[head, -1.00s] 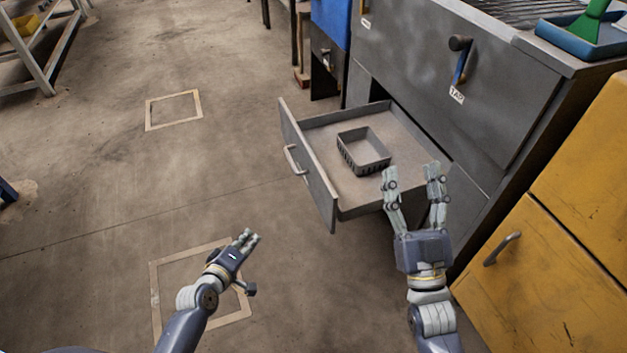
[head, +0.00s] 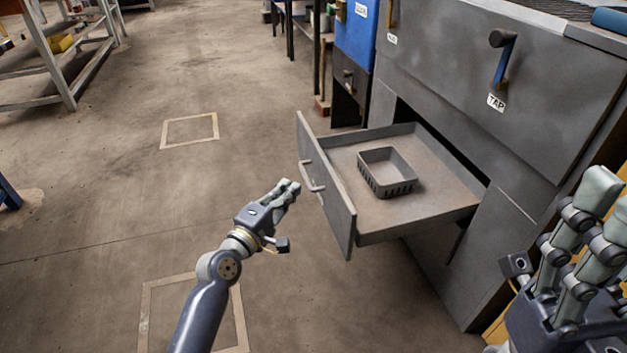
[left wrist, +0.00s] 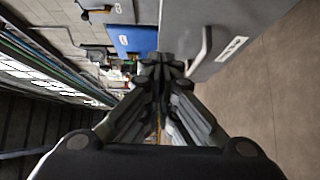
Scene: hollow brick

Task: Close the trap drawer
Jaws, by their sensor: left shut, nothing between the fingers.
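The grey drawer (head: 345,222) is pulled out from the grey cabinet in the head view. A dark slotted basket (head: 387,172) sits inside it. A bar handle (head: 312,178) is on its front panel. My left gripper (head: 292,187) is shut and empty, just left of the drawer front, with a small gap seeming to remain. In the left wrist view my closed fingers (left wrist: 163,68) point toward a grey panel with a light handle (left wrist: 203,50) and a white label, too blurred to read. My right gripper (head: 612,198) has spread fingers at the right edge, partly cut off.
The grey cabinet (head: 490,150) carries a lever and a label reading TAP. A blue unit (head: 356,38) stands behind the drawer. A metal rack (head: 60,60) is at the far left. The floor left of the drawer is clear.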

